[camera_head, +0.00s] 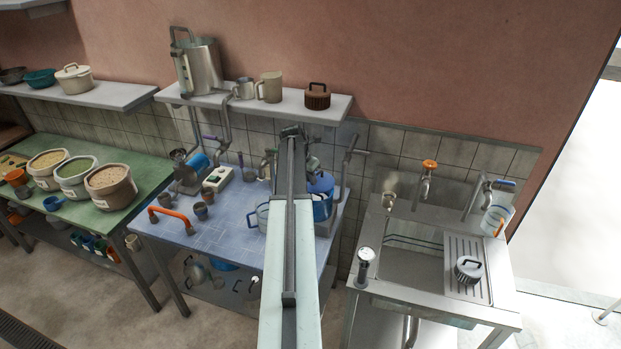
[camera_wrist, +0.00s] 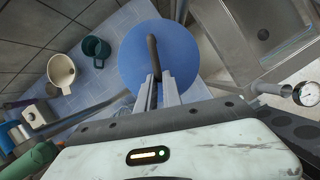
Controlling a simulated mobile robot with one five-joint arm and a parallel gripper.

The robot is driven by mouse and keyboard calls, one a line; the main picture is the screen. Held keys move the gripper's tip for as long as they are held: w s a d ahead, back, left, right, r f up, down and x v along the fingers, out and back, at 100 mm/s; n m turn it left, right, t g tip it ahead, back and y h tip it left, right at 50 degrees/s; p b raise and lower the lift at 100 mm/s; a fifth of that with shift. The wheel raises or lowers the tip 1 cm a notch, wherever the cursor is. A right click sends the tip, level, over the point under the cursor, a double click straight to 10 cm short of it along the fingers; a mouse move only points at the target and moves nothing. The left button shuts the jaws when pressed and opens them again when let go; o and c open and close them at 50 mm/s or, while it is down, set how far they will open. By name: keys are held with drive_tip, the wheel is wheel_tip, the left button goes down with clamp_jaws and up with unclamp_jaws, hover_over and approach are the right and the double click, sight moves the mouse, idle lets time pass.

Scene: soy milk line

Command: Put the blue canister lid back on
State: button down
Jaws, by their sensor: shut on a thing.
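The round blue lid (camera_wrist: 130,55) fills the upper middle of the wrist view, with a dark bar handle (camera_wrist: 152,50) across it. My gripper (camera_wrist: 160,85) is shut on this handle, one finger on each side. In the head view, the blue canister (camera_head: 322,208) stands at the right end of the blue-tiled table, partly behind my arm. My gripper is hidden there by the arm. The lid covers whatever is under it in the wrist view, so I cannot tell whether it touches the canister.
The blue-tiled table (camera_head: 190,232) also holds a clear jug (camera_head: 262,217), an orange-handled thing (camera_head: 172,217) and small cups. A shelf (camera_head: 225,103) with a steel pitcher (camera_head: 198,66) hangs above. A steel sink (camera_head: 415,265) with a gauge (camera_head: 366,256) stands to the right.

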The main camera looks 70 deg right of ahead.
sight(311, 186)
drive_tip(key=shift+f, duration=0.1)
drive_tip(key=shift+f+b, duration=1.75)
drive_tip(key=shift+b, duration=0.1)
drive_tip(key=c, duration=1.4)
unclamp_jaws()
drive_tip(key=shift+c, duration=0.2)
drive_tip(key=p+v, duration=0.7)
drive_tip(key=shift+s+r, duration=0.1)
drive_tip(key=shift+r, duration=0.15)
drive_tip(key=shift+a+r, duration=0.15)
drive_tip(key=shift+a, duration=0.05)
